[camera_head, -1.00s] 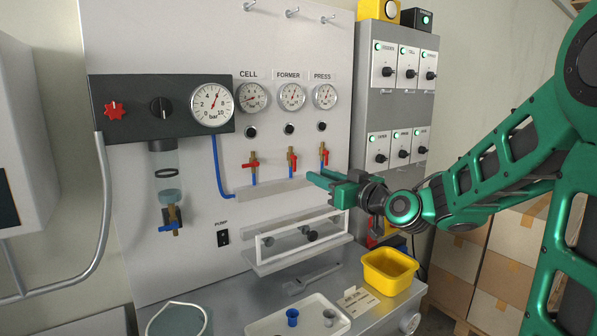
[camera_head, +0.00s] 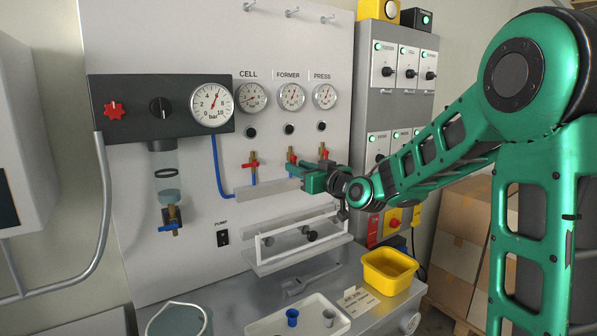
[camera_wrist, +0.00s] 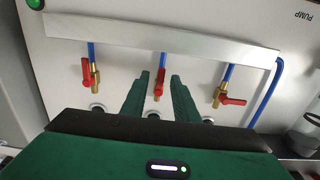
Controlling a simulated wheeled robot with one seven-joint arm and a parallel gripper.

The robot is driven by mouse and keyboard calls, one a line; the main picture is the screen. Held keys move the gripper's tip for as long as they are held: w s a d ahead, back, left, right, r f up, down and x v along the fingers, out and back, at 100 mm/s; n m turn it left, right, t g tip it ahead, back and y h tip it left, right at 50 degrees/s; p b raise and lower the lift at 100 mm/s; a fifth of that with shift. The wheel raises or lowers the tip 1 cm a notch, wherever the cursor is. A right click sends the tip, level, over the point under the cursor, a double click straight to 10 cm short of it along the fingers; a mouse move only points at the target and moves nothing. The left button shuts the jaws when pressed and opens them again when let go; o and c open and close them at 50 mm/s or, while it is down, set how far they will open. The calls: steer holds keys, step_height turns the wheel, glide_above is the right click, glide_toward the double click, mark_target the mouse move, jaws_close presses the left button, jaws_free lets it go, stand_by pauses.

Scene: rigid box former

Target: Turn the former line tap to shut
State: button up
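The former line tap (camera_head: 291,156) is the middle of three brass taps with red lever handles, under the FORMER gauge (camera_head: 291,96). In the wrist view, which is upside down, its red handle (camera_wrist: 159,82) lies along its blue pipe. My gripper (camera_head: 299,171) is in front of this tap and hides its lower part in the head view. In the wrist view my gripper (camera_wrist: 159,79) is open, one finger on each side of the handle, with a visible gap on both sides. I cannot tell how deep the fingers reach.
The cell tap (camera_head: 252,164) on the left has its handle crosswise. The press tap (camera_head: 324,153) stands close on the right, handle roughly along its pipe. A grey rail (camera_head: 262,190) runs below the taps. A yellow bin (camera_head: 389,272) sits on the bench below.

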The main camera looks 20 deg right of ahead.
steer(key=shift+c, duration=0.6)
jaws_close()
